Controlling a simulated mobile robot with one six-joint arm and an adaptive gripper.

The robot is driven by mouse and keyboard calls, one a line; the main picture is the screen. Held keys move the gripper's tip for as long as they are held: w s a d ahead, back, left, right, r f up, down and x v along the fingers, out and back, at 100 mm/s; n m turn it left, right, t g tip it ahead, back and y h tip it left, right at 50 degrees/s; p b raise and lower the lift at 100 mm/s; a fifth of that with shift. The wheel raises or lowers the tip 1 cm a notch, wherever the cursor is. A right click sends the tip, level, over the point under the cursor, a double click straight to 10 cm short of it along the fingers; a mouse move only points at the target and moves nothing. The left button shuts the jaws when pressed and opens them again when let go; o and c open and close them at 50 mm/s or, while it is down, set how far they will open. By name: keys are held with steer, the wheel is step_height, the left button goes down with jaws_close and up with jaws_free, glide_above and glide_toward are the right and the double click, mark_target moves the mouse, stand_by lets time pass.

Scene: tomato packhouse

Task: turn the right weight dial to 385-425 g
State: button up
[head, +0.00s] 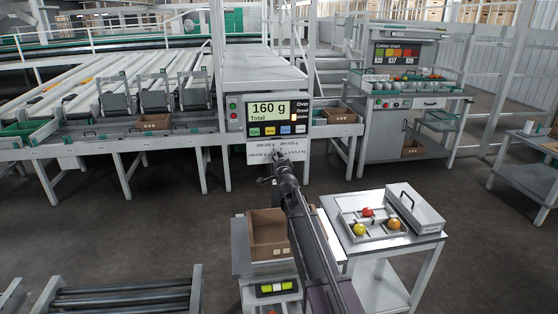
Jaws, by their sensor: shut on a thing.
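The weighing station's display (268,108) reads "160 g Total" on a pale green screen, with coloured buttons below it. Under it hangs a white label plate (255,149) with small printed gram ranges, too small to read surely. My gripper (277,156) is at the lower middle of this plate, in front of it, reaching up from below. Its jaws are shut on what I take to be the right weight dial, which they hide. The dial's pointer and setting cannot be seen. No other dial can be made out clearly.
An open cardboard box (267,232) stands on a scale left of my arm. A table (375,250) at right holds a divided tray (345,222) with tomatoes and a closed grey case (415,205). Behind are a sorting conveyor (60,92) and a colour chart stand (396,128). The floor between is clear.

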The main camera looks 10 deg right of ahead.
steer(key=shift+w+n, duration=0.1)
steer(key=shift+n, duration=0.4)
steer(key=n, duration=0.3)
steer(key=shift+n, duration=0.3)
steer(key=n, duration=0.5)
stand_by(0.3)
steer(key=o, duration=1.1)
steer(key=shift+o, duration=0.2)
steer(key=shift+s, duration=0.2)
steer(key=s, duration=1.1)
steer(key=shift+s, duration=0.3)
